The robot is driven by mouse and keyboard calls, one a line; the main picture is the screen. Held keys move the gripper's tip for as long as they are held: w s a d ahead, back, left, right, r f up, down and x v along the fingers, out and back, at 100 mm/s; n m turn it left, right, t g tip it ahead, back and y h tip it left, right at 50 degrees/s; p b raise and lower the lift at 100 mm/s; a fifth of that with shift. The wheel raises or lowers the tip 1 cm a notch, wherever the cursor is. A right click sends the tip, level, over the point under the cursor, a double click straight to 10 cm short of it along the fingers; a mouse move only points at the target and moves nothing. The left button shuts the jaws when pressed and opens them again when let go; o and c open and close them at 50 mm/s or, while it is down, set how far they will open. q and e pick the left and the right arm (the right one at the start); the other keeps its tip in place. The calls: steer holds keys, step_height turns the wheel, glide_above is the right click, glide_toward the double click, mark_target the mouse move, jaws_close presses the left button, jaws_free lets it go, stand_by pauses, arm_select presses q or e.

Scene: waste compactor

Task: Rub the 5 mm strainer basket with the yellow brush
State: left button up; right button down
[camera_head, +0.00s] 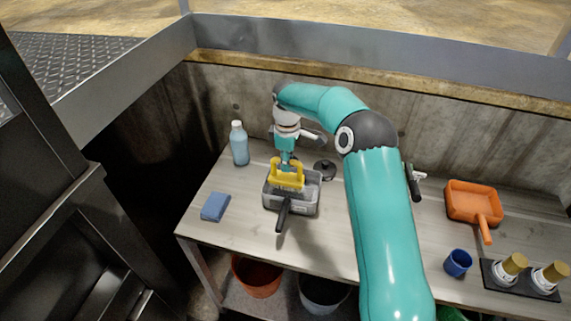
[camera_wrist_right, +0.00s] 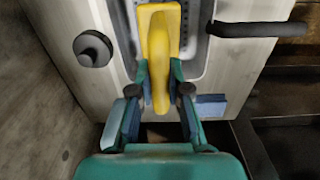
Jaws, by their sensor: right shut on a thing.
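The strainer basket (camera_head: 312,207) is a grey rectangular container with a dark handle (camera_head: 283,214), standing on the workbench left of its middle. Part of its perforated inside and the handle show in the wrist view (camera_wrist_right: 255,29). The yellow brush (camera_head: 287,174) is over the basket, its lower end at or inside the rim. My right gripper (camera_head: 286,158) is shut on the brush's grip from above. In the wrist view the brush (camera_wrist_right: 160,40) sits between the fingers of the right gripper (camera_wrist_right: 161,82). Whether the bristles touch the basket is hidden. My left gripper is not in view.
A blue sponge (camera_head: 215,206) and a spray-blue bottle (camera_head: 239,144) stand left of the basket. A black round piece (camera_head: 325,168) lies behind it. An orange dustpan (camera_head: 473,203), blue cup (camera_head: 458,262) and gold-capped cans (camera_head: 514,264) are at the right. A concrete wall (camera_head: 230,105) rises behind.

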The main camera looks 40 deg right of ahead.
steer(key=shift+w+r+p, duration=0.2)
steer(key=shift+r+p, duration=0.35)
steer(key=shift+r, duration=0.35)
step_height(320, 180, up, 2)
steer(key=shift+s+r+p, duration=0.1)
steer(key=shift+s+p, duration=0.05)
steer(key=shift+p, duration=0.6)
steer(key=shift+a, duration=0.1)
